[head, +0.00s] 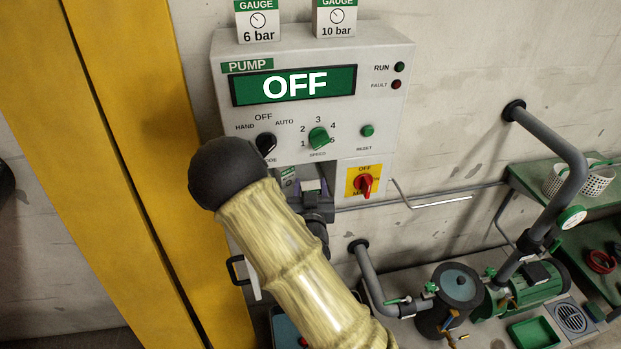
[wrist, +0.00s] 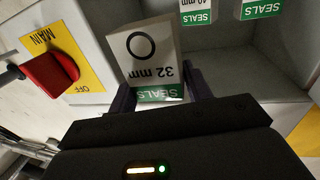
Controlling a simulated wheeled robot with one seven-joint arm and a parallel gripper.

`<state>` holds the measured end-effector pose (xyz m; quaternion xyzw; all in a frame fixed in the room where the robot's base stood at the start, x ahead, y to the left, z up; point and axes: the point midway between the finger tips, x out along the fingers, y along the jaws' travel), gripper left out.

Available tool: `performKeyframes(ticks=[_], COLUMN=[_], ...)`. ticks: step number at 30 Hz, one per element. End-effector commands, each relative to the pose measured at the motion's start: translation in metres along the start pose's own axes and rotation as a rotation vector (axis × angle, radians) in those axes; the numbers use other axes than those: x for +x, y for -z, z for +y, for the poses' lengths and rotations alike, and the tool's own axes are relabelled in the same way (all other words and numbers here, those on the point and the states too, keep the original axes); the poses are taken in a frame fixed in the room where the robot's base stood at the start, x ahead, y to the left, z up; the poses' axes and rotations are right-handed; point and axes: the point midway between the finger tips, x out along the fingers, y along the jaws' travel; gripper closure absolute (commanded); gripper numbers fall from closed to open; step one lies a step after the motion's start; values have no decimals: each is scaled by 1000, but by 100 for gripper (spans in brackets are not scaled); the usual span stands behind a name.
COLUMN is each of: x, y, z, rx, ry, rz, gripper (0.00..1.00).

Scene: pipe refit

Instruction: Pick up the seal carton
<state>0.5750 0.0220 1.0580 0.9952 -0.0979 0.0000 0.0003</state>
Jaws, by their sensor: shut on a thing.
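A white seal carton (wrist: 150,55) with a black ring, "32 mm" and a green "SEALS" band shows upside down in the wrist view. It sits between the two dark fingers of my gripper (wrist: 160,92), which is shut on it. The carton looks slightly tilted in the picture. In the head view, my gripper (head: 316,203) is below the pump panel, partly hidden by my arm. A small part of the carton (head: 289,178) shows there beside it. I cannot tell whether the carton touches the surface under it.
Two more seal cartons (wrist: 197,12) (wrist: 260,9) stand in the grey compartment. The red main switch (wrist: 50,75) on its yellow plate is close at the left in the wrist view. The pump panel (head: 222,55) is above my gripper; a yellow column (head: 150,150) stands left.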

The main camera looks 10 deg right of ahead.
Motion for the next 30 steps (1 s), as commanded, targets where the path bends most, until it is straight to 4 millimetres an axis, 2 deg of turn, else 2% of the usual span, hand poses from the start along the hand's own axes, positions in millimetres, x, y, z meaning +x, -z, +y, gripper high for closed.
performKeyframes(ticks=[6, 14, 24, 30], x=[-33, -42, -59, -62], y=[-2, 4, 3, 0], z=[0, -1, 0, 0], rx=[0, -1, -1, 0], ry=[1, -1, -1, 0], rz=[-1, -2, -1, -1], gripper=[73, 73, 74, 74])
